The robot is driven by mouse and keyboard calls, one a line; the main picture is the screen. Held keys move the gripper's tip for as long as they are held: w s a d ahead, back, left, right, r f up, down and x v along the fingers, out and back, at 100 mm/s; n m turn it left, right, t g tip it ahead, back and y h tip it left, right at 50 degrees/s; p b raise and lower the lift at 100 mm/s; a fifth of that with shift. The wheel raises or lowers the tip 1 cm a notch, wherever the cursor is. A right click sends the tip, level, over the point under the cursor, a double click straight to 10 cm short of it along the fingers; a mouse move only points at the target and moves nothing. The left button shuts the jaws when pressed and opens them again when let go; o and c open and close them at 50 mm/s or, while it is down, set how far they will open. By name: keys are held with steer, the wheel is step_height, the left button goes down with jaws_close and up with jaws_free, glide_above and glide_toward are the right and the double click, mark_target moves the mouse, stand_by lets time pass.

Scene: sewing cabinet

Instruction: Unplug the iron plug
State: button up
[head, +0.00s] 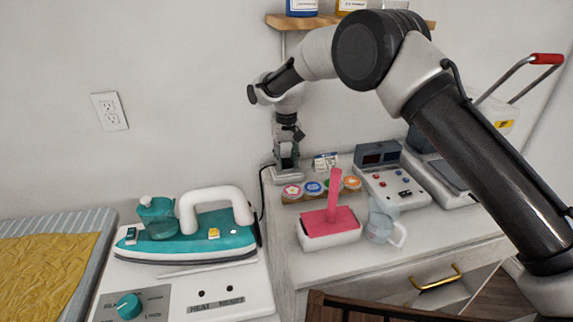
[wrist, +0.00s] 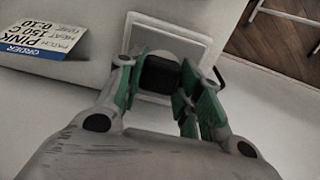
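In the wrist view the black iron plug (wrist: 160,73) sits at a square white socket plate (wrist: 143,26). My gripper (wrist: 165,62) reaches down around it, with a green-lined finger against each side, and looks shut on it. In the head view my gripper (head: 287,160) points down at the back left of the white counter and hides the plug. A dark cord (head: 262,190) runs from there down toward the iron. The teal iron (head: 190,240) with a white handle lies on its station at the left.
An order card (wrist: 45,35) stands close to my gripper. Colored round patches (head: 314,187), a white tray (head: 330,238) with a pink tool, a clear jug (head: 383,222) and a control box (head: 392,187) stand nearby. An empty wall outlet (head: 109,111) is at the upper left.

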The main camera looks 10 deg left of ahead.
mark_target(286, 160)
jaws_close()
steer(key=shift+r, duration=3)
